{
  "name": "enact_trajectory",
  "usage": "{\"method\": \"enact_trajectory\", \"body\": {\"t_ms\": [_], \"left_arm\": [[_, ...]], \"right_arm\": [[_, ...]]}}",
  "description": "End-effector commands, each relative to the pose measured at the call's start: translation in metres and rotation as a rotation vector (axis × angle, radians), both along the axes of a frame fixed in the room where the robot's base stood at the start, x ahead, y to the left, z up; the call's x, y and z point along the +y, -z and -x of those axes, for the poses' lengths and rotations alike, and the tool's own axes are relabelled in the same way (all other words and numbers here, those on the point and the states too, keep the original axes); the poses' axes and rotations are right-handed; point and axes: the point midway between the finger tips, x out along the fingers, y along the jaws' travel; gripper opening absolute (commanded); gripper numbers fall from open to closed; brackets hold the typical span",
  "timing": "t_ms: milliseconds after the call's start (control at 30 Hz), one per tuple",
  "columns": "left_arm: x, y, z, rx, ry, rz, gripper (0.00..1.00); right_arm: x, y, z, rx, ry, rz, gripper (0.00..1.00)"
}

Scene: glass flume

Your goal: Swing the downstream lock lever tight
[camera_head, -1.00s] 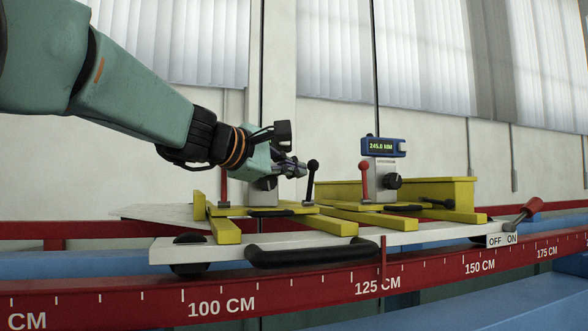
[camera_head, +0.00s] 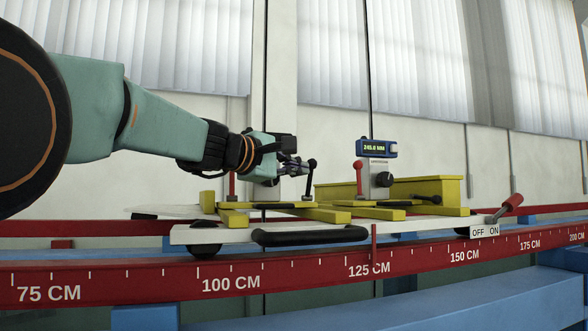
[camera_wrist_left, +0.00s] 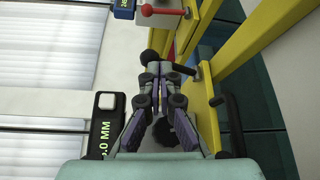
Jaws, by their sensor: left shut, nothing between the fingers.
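A lever with a black ball knob (camera_head: 311,163) stands nearly upright on the yellow-framed carriage. My left gripper (camera_head: 302,167) is shut and empty beside that knob, on its left in the head view. In the left wrist view the closed fingertips (camera_wrist_left: 156,78) are right by the black knob (camera_wrist_left: 149,59); I cannot tell whether they touch. Another black-tipped lever (camera_head: 432,199) lies nearly flat at the carriage's right end. No marking shows which lever is the downstream one. My right gripper is not in view.
Red-knobbed levers stand at the carriage's left (camera_head: 232,184) and middle (camera_head: 359,176). A gauge (camera_head: 377,149) reads 245.0 MM. A red-gripped handle (camera_head: 512,202) is by the OFF/ON plate. A black handle (camera_head: 311,236) runs along the front, above the red scale rail (camera_head: 320,273).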

Motion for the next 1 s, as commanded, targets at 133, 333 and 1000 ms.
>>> {"method": "enact_trajectory", "body": {"t_ms": [133,333,1000], "left_arm": [[0.0002,0.002,-0.0058,-0.02,0.0,-0.008,0.0],[0.0002,0.0006,-0.0085,-0.024,0.0,-0.009,0.0],[0.0,0.0003,-0.0063,-0.024,0.0,-0.01,0.0]], "right_arm": [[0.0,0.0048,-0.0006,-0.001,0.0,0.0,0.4],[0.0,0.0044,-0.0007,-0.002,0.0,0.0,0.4],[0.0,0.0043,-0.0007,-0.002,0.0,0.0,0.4]]}}
